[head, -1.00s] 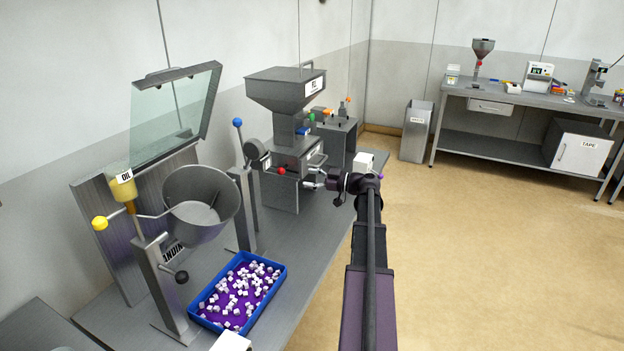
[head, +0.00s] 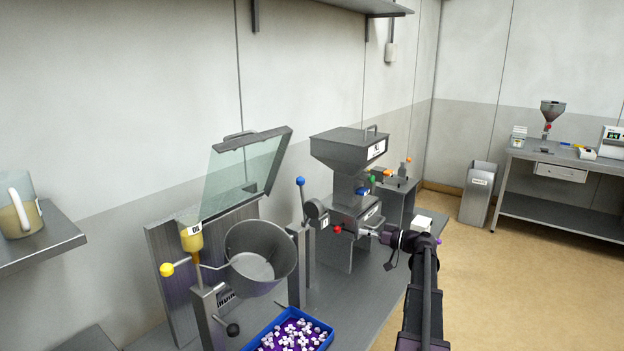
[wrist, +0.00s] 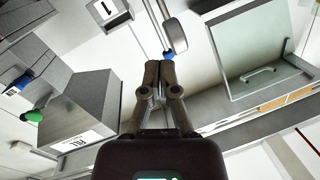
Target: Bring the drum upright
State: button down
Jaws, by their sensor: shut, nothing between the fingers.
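The drum (head: 262,258) is a grey metal pan held between two posts. It looks tilted, with its open mouth turned toward the camera, and its inside looks empty. A rod with a yellow ball (head: 167,269) reaches the drum's left side. A lever with a blue ball (head: 300,182) stands at its right post. My gripper (head: 362,232) is shut and empty, right of the drum and apart from it, close to the hopper machine's red knob (head: 337,230). The wrist view shows the closed fingers (wrist: 159,68) pointing up the picture. The drum cannot be made out there.
A raised glass hood (head: 245,170) stands behind the drum. The hopper machine (head: 350,150) is to its right. A blue tray (head: 270,332) of white cubes lies in front. A wall shelf (head: 45,238) with a jug (head: 18,208) is at left. Open floor lies at right.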

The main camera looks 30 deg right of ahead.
jog(key=w+r+m+p, duration=0.2)
jog(key=r+m+p, duration=0.3)
jog(key=m, duration=0.5)
jog(key=w+r+m+g+p, duration=0.1)
jog(key=w+r+m+p, duration=0.2)
jog(key=m, duration=0.8)
jog(key=w+a+r+m+p, duration=0.1)
jog(key=w+r+m+p, duration=0.1)
jog(key=r+m+p, duration=0.5)
jog(key=shift+w+m+g+h+p, duration=0.25)
jog(key=shift+m+p, duration=0.65)
jog(key=shift+m, duration=1.3)
jog(key=b+x, duration=0.2)
jog(key=x, duration=1.2)
